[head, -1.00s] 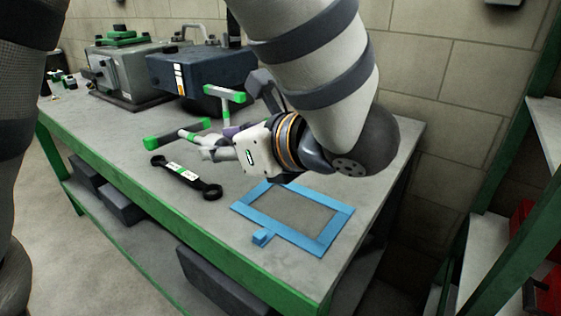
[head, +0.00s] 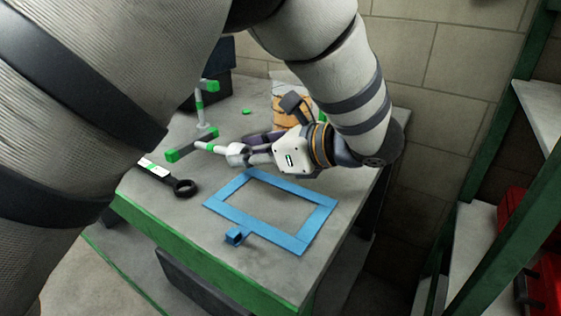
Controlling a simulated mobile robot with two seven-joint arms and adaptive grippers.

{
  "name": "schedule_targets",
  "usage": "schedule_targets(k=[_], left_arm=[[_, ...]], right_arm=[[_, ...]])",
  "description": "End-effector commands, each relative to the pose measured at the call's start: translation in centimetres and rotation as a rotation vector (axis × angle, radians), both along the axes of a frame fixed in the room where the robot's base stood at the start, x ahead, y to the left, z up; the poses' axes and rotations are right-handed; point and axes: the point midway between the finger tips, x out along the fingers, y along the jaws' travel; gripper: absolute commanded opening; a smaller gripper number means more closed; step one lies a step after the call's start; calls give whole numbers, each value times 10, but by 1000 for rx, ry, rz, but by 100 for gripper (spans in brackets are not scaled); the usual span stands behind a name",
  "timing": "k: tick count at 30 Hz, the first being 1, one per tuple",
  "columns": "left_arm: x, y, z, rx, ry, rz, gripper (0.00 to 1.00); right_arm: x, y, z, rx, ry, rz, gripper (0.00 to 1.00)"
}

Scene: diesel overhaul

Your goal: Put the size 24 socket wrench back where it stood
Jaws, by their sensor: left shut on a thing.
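My left gripper (head: 240,155) is shut on a socket wrench (head: 205,146) with a pale shaft and a green-ended crossbar pointing left. It is held tilted over the bench; its far end is hidden behind the gripper, and I cannot read its size. A second, similar T-handled wrench (head: 200,108) stands upright behind it, partly hidden by my arm. A blue rectangular frame (head: 226,203) lies flat on the bench, to the front and right of the gripper. My right gripper is not in view.
A black ring spanner (head: 184,187) with a white and green label lies on the bench (head: 178,226) left of the blue frame. Dark and tan objects stand at the back. A shelf (head: 470,250) with red items is at the right. The area inside the frame is bare.

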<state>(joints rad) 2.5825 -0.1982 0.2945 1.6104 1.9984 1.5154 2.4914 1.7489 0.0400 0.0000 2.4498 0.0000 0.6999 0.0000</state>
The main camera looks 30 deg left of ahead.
Motion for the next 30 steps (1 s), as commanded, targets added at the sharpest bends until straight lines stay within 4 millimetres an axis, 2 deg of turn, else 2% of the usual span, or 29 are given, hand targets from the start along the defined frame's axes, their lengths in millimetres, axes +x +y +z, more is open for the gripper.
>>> schedule_targets(k=[6, 10, 18, 19, 21, 30], left_arm=[[16, -1, -20, 2, -1, -1, 0], [14, -1, -38, 3, -7, 1, 0], [14, -1, -40, 2, -8, 0, 0], [14, -1, -40, 0, -7, 1, 38], [14, -1, -40, 0, -8, 0, 52], [14, -1, -42, 0, -5, 0, 52]], right_arm=[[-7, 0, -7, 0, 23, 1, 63], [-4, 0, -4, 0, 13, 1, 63], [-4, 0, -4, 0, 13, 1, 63], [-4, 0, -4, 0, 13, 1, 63], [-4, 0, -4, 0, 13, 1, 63], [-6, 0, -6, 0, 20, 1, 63]])
